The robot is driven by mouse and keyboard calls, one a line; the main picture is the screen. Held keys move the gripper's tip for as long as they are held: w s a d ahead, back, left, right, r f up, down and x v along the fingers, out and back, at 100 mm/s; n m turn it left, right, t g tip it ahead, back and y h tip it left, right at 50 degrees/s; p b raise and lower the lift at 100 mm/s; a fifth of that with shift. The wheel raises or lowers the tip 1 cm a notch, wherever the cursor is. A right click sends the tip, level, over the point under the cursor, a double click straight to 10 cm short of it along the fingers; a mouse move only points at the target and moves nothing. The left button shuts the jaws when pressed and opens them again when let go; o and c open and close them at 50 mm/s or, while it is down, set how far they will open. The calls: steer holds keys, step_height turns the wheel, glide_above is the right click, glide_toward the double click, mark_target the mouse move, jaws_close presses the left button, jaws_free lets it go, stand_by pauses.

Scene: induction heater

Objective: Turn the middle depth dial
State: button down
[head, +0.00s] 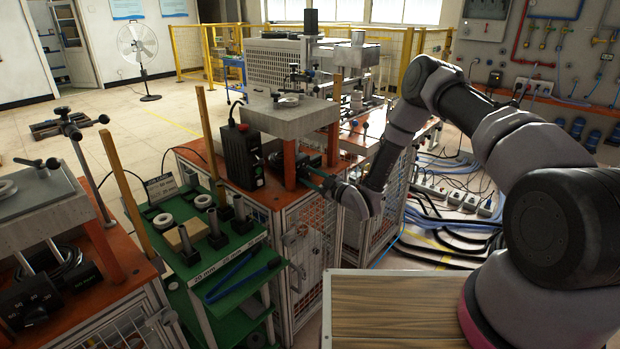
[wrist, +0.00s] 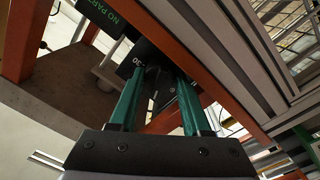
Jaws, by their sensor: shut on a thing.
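The middle depth dial is a black dial with white markings (wrist: 140,64) under the middle station's press, partly hidden by my fingers in the wrist view. My gripper (wrist: 160,76) reaches in below the press plate with its two green fingers on either side of the dial, shut on it. In the head view my gripper (head: 312,176) comes in from the right, beside the orange post, and the dial is mostly hidden there.
Orange posts (head: 290,163) and the grey press plate (head: 290,117) closely frame my gripper. A black control box (head: 243,155) stands to the left. A green shelf (head: 225,255) with metal rings and a similar left station with a black dial (head: 38,300) are nearer.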

steer(key=shift+c, duration=1.8)
jaws_free()
steer(key=shift+s, duration=0.1)
steer(key=shift+m, duration=0.3)
